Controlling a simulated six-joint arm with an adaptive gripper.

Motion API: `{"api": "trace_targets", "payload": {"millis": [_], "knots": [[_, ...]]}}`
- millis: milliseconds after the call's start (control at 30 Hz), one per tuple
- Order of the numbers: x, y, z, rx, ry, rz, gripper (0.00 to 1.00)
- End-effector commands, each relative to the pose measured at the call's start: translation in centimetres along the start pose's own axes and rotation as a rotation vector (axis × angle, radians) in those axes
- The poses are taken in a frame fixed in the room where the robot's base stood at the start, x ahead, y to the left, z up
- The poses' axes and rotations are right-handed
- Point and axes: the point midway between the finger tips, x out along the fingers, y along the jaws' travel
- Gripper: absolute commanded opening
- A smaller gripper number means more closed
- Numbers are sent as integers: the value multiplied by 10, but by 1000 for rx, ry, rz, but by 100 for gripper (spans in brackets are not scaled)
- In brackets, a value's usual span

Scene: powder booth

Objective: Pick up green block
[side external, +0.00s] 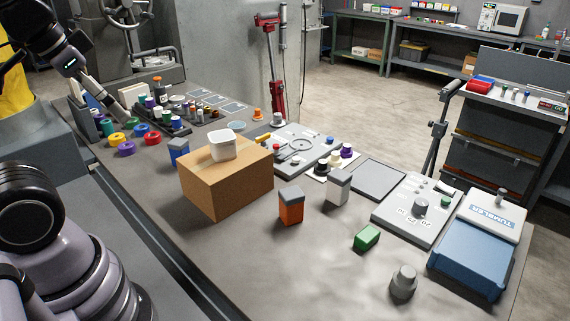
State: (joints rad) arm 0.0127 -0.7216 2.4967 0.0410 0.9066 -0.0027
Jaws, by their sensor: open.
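The green block (367,237) lies on its long side on the grey table, right of the middle, clear of other things. My gripper (114,106) is at the far upper left, pointing down and right over the far left end of the table. It is open and far from the green block. Its fingertips are small and partly lost among the coloured items there.
A cardboard box (227,183) bears a white tub (222,145). A grey weight (403,282), a panel with a knob (400,229) and a blue tumbler (470,258) are nearby.

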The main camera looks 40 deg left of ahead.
Motion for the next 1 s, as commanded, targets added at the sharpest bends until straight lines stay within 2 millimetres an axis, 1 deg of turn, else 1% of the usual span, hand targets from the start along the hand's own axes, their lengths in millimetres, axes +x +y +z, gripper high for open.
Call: {"api": "trace_targets", "payload": {"millis": [67, 167, 267, 367, 400, 467, 533, 567, 600, 667, 700, 767, 800, 867, 900, 967, 1000], "knots": [[10, -8, -2, 80, -76, -51, 70], [29, -24, -8, 256, -212, -162, 70], [50, -42, -23, 491, -354, -302, 70], [71, -53, -47, 745, -467, -444, 70], [80, -55, -59, 851, -503, -500, 70], [96, -53, -78, 1016, -546, -584, 70], [116, -46, -102, 1214, -580, -680, 70], [125, -40, -112, 1300, -588, -720, 70], [138, -30, -124, 1417, -593, -773, 70], [161, -11, -142, 1594, -587, -848, 70], [177, 5, -152, 1716, -574, -895, 70], [202, 33, -164, 1899, -539, -961, 70], [220, 54, -168, 2020, -504, -1002, 70], [249, 89, -169, 2204, -435, -1053, 70], [267, 112, -166, 2321, -381, -1081, 70], [294, 146, -156, 2484, -288, -1111, 70], [309, 167, -147, 2583, -222, -1123, 70]]}}
